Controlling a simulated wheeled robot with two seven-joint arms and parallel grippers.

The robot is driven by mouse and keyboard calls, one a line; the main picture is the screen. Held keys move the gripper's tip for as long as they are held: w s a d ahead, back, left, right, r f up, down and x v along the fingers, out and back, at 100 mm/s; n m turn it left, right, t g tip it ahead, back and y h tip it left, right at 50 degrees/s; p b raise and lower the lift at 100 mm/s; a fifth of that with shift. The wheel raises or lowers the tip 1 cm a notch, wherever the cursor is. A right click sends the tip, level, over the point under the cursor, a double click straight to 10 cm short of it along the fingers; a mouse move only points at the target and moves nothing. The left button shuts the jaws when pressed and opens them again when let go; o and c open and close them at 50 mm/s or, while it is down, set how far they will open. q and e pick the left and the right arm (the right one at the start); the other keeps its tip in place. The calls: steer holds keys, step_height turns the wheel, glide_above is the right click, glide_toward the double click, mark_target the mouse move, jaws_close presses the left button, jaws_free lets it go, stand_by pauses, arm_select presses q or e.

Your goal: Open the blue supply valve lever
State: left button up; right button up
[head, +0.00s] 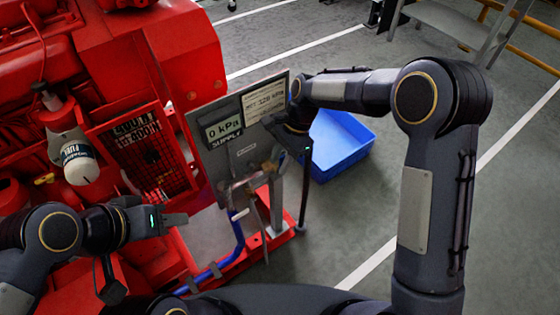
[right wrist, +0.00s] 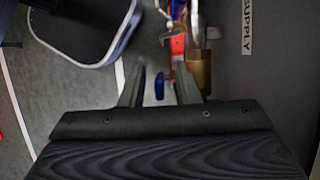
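The grey panel (head: 235,140) has a display reading 0 kPa and a SUPPLY label. Brass valve fittings and pipes (head: 250,183) are in front of its lower part. A small blue piece, seemingly the supply valve lever (right wrist: 159,86), shows between the fingers of my right gripper (right wrist: 160,78) in the right wrist view. The fingers are apart; I cannot tell whether they touch it. In the head view my right wrist hangs at the panel's right edge, its fingertips hard to make out. My left gripper (head: 176,220) is left of the fittings, fingers pointing right, opening unclear.
The red pumpset (head: 120,60) fills the left side, with a white fuel filter (head: 78,160). A blue pipe (head: 238,240) runs down beside the red base frame (head: 255,245). A blue crate (head: 340,145) stands on the floor behind my right arm. A step ladder is at top right.

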steer(key=shift+s+a+f, duration=0.1)
steer(key=shift+a+f, duration=0.05)
steer(key=shift+f, duration=0.25)
jaws_close()
